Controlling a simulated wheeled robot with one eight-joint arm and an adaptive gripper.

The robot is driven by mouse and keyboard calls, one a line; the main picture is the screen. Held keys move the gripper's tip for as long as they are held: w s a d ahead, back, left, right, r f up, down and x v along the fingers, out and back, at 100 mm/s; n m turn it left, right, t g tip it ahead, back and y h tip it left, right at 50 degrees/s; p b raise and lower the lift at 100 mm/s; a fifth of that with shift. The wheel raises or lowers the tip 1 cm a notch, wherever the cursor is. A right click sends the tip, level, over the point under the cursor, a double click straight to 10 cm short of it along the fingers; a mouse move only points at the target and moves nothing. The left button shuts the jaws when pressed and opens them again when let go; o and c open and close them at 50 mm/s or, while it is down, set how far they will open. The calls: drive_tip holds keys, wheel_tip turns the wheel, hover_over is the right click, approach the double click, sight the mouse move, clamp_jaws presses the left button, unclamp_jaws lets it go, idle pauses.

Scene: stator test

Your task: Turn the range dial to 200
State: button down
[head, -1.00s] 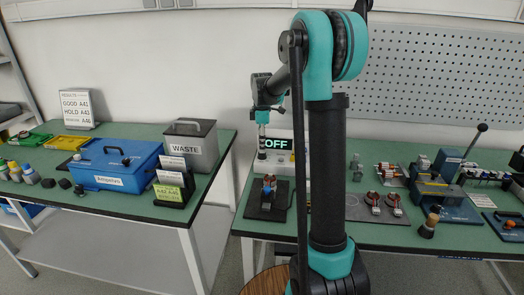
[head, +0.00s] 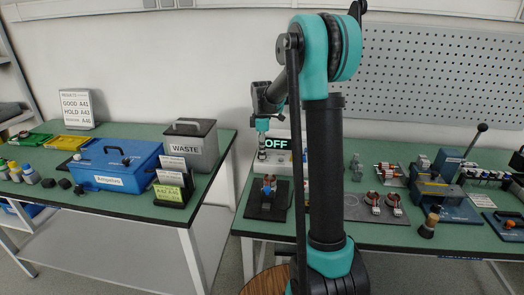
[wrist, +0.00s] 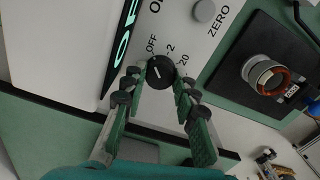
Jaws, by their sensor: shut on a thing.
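The tester stands at the back left of the right-hand bench, with a display (head: 278,143) that reads OFF. In the wrist view its black range dial (wrist: 160,72) sits on the white panel, with the marks OFF, 2 and 20 around it. A 200 mark cannot be made out. A light line shows on the dial; its exact setting is hard to tell. My gripper (wrist: 158,78) has a green finger on each side of the dial and is shut on it. In the head view my gripper (head: 262,150) is in front of the tester.
A grey ZERO button (wrist: 204,10) is beside the dial. A black plate (wrist: 236,72) carries a stator with copper winding (wrist: 268,76). In the head view, a blue box (head: 118,165) and a grey WASTE bin (head: 205,145) stand on the left bench.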

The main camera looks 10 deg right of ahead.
drive_tip(key=shift+m, duration=0.3)
drive_tip(key=m, duration=1.2)
drive_tip(key=shift+m, duration=0.4)
drive_tip(key=m, duration=1.3)
drive_tip(key=shift+m, duration=0.4)
drive_tip(key=c, duration=1.5)
unclamp_jaws()
drive_tip(key=shift+o, duration=0.2)
